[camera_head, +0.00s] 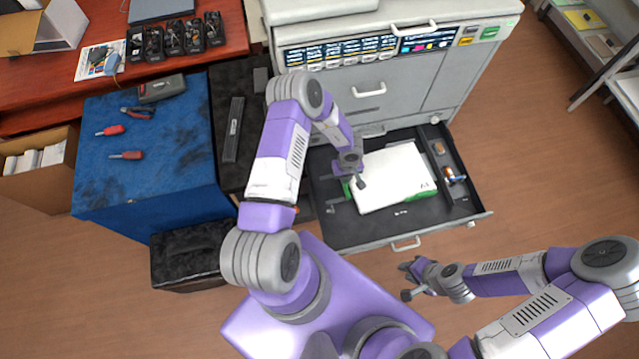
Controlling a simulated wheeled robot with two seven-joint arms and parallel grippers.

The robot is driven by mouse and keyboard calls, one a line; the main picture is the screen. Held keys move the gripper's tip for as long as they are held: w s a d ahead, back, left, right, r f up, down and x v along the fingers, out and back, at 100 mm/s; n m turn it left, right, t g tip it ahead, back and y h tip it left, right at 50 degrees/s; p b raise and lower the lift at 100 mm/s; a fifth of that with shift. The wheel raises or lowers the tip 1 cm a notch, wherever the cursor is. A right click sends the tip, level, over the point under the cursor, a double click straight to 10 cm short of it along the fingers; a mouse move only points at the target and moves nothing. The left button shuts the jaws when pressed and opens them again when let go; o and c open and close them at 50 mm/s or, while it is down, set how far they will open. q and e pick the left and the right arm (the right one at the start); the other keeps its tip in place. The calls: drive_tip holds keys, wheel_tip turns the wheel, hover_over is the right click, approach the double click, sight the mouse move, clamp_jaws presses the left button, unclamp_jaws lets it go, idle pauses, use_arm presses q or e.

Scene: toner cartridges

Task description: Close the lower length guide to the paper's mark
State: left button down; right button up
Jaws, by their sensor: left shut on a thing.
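The lower paper drawer (340,233) is pulled out of the grey printer. A white paper stack (396,172) marked A4 lies in it, with green along parts of its sides. My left gripper (355,177) is down in the drawer at the stack's left edge, shut on what looks like the lower length guide. The guide is mostly hidden by the gripper; a green piece (347,188) shows beside it, and I cannot tell whether it belongs to the guide. The paper's mark cannot be made out. My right gripper (406,280) is open and empty, in front of the drawer.
The printer (395,85) stands behind the drawer. Small parts (452,176) lie in the drawer's right compartment. A blue-covered table (180,195) with tools and a black cabinet (232,130) stand to the left. Open floor lies to the right.

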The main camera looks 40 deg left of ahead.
use_arm(q)
drive_tip(key=shift+w+d, duration=1)
drive_tip(key=shift+w, duration=0.2)
drive_tip(key=shift+w+d+b, duration=0.4)
drive_tip(key=shift+w+d, duration=0.35)
drive_tip(key=shift+w, duration=0.2)
drive_tip(key=c, duration=1.4)
unclamp_jaws()
drive_tip(key=shift+o, duration=0.2)
wheel_tip(320, 180, up, 7)
drive_tip(key=p, duration=0.6)
drive_tip(key=shift+a, duration=0.1)
drive_tip(key=shift+s, duration=0.1)
